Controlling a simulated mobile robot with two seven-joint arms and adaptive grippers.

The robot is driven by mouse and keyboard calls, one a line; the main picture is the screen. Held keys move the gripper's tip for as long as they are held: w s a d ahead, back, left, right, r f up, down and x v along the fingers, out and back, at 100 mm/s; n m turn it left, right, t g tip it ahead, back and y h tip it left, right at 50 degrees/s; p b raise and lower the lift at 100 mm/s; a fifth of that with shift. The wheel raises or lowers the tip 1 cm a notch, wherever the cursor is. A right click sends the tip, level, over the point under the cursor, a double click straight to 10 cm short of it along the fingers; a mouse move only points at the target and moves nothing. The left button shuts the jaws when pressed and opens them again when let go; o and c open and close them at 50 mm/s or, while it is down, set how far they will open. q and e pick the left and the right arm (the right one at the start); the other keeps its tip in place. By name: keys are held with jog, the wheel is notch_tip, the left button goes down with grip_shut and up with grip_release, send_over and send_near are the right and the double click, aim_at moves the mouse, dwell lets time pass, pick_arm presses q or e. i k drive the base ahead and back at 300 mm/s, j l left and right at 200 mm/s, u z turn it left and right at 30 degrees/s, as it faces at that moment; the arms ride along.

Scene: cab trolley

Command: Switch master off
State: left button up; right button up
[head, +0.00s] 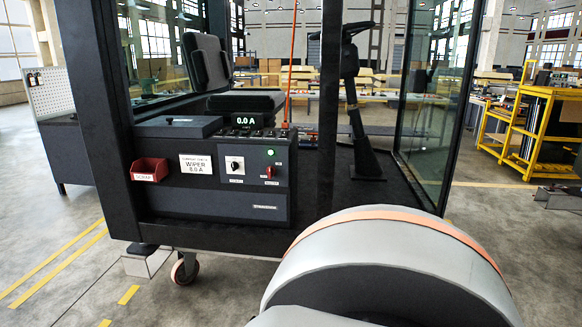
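The control panel (252,178) is on the dark front box of the cab. A red switch (268,172) sits at its right side, with a small label below that is too blurred to read. A green lamp (270,152) glows above the red switch. A black knob on a white plate (234,165) is to the left. A display (241,120) above the panel reads 0.0 A. Neither gripper is in view. The red switch is too small to tell its exact position.
A white card (196,164) reading WIPER and a red bin (149,169) are left of the panel. A seat (207,62) and a steering column (353,100) are in the cab. A glass door (434,105) stands at right. My own arm part covers the lower right.

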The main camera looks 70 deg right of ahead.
aim_at(271, 171)
jog(key=z, duration=2.05)
jog(key=i+j+z, duration=0.7)
